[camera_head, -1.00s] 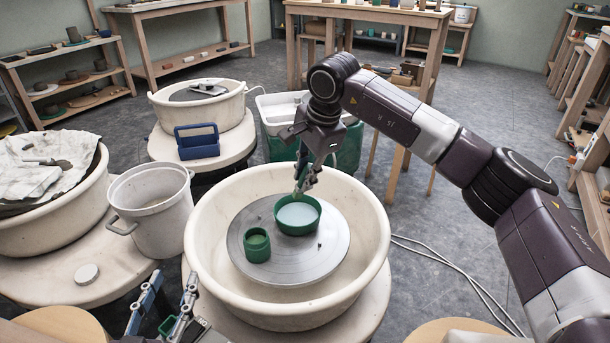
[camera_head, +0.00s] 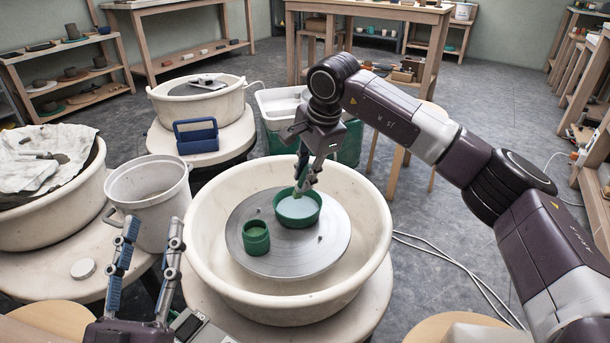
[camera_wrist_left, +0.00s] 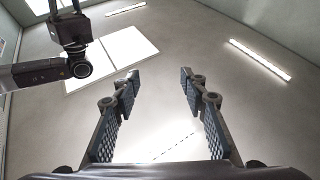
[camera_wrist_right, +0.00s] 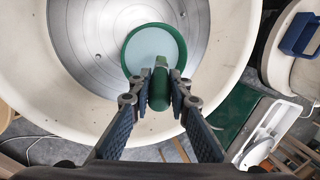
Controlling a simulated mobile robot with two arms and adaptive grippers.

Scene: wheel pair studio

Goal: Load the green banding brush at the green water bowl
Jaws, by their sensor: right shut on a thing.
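The green water bowl (camera_head: 297,211), filled with pale water, sits on the grey wheel head (camera_head: 285,263). A small green pot (camera_head: 256,241) stands beside it. My right gripper (camera_head: 305,184) is above the bowl, shut on the green banding brush (camera_wrist_right: 160,88). In the right wrist view the brush reaches over the near rim of the green bowl (camera_wrist_right: 155,47). I cannot tell whether its tip touches the water. My left gripper (camera_head: 150,240) is open and empty at the lower left, fingers pointing up; its spread fingers also show in the left wrist view (camera_wrist_left: 158,85).
The cream basin (camera_head: 215,275) surrounds the wheel head. A white bucket (camera_head: 150,205) stands left of it, close to my left gripper. A blue holder (camera_head: 196,138) sits on the stand behind. A second cream basin (camera_head: 205,112) is at the back.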

